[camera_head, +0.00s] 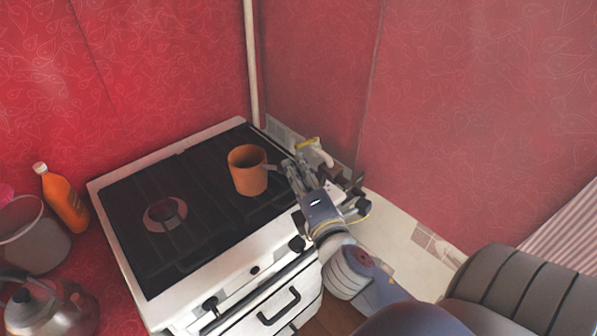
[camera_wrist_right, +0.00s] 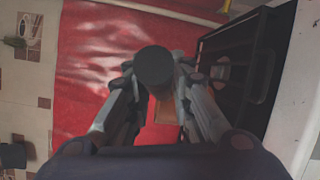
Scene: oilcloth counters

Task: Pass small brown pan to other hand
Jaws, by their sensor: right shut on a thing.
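The small brown pan (camera_head: 248,172) is upright at the right part of the stove top in the head view. I cannot tell whether its base touches the stove. My right gripper (camera_head: 280,170) comes from the right and is shut on the pan's short handle. In the right wrist view the fingers of the right gripper (camera_wrist_right: 155,85) close around a dark round handle end, and part of the brown pan (camera_wrist_right: 165,110) shows behind it. My left gripper is in neither view.
The white stove (camera_head: 150,299) has a dark top with a round burner (camera_head: 165,214) at left. An orange bottle (camera_head: 63,200), a grey bucket (camera_head: 35,240) and a metal kettle (camera_head: 45,305) stand left of it. Red walls close off the back and right.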

